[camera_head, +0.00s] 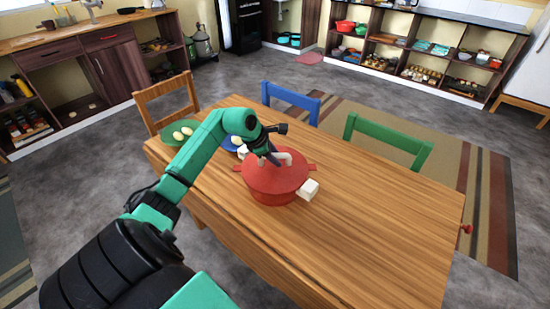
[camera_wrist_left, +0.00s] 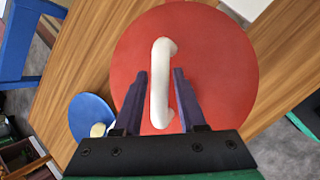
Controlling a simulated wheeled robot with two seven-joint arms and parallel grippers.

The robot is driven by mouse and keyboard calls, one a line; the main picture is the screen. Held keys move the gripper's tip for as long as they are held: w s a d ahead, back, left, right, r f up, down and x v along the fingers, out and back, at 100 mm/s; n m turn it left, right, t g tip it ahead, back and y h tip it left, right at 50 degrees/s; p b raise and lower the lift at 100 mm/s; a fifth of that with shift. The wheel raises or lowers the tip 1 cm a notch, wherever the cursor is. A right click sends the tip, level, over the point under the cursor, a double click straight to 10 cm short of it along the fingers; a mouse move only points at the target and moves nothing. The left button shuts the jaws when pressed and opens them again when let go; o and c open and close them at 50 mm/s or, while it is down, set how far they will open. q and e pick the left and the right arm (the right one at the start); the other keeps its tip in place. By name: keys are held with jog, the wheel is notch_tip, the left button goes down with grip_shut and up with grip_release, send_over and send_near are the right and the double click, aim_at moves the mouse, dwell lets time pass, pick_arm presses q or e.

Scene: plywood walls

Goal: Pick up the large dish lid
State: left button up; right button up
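The large dish lid (camera_head: 262,182) is red and round and sits on a red pot (camera_head: 272,199) on the wooden table. In the left wrist view the lid (camera_wrist_left: 222,65) fills the middle, with a white arched handle (camera_wrist_left: 160,80) across it. My left gripper (camera_head: 271,158) is over the lid at the handle. In the wrist view its two dark fingers (camera_wrist_left: 160,85) stand apart, one on each side of the handle, with a gap visible on both sides. Whether a finger touches the lid cannot be told. My right gripper is not in view.
A green plate (camera_head: 168,139) and a blue plate (camera_head: 229,147) hold pale round items. Chairs surround the table's far side. The table's right half (camera_head: 390,220) is clear.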

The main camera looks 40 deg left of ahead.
pick_arm(q)
grip_shut()
dwell(1.3)
